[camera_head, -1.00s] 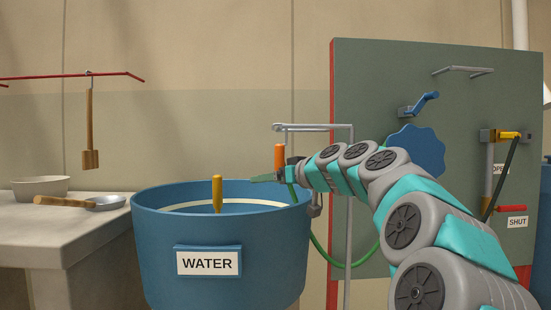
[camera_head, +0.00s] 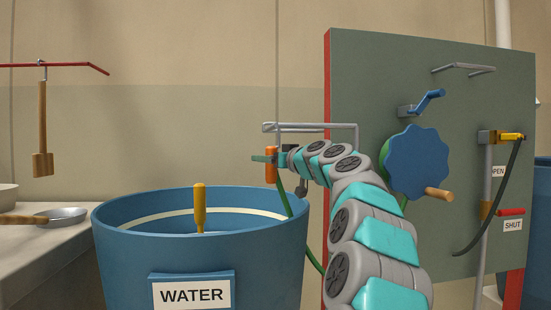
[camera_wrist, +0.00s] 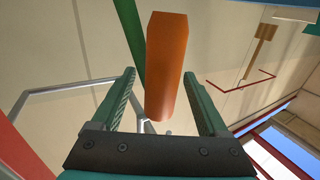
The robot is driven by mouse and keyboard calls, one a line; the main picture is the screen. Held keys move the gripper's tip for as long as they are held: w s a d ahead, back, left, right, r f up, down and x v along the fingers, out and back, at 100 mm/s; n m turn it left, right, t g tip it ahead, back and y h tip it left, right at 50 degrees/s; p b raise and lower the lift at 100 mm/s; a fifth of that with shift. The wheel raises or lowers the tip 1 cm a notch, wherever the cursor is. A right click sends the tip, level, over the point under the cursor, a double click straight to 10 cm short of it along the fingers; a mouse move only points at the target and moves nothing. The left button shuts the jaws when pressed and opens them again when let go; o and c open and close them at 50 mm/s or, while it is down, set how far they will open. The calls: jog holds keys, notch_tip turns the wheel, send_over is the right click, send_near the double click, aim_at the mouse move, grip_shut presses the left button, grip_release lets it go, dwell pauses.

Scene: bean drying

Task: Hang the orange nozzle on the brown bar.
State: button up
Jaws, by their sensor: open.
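The orange nozzle (camera_head: 271,166) stands upright at the left end of a grey pipe frame, above the far rim of the blue barrel, with a green hose (camera_head: 285,204) below it. My gripper (camera_head: 264,158) is at the nozzle, its teal fingers level with the upper part. No bar is plainly brown; a red bar (camera_head: 82,66) at upper left carries a hanging wooden paddle (camera_head: 42,135).
The blue water barrel (camera_head: 125,250) with a yellow handle (camera_head: 199,208) stands in front. The grey pipe frame (camera_head: 320,127) is close to my gripper. A green panel (camera_head: 375,75) with a blue wheel (camera_head: 416,162) is at right. A counter (camera_head: 60,265) with a pan is at left.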

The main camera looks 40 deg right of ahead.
jog(key=shift+w+r, duration=0.1)
jog(key=shift+w, duration=0.85)
grip_shut()
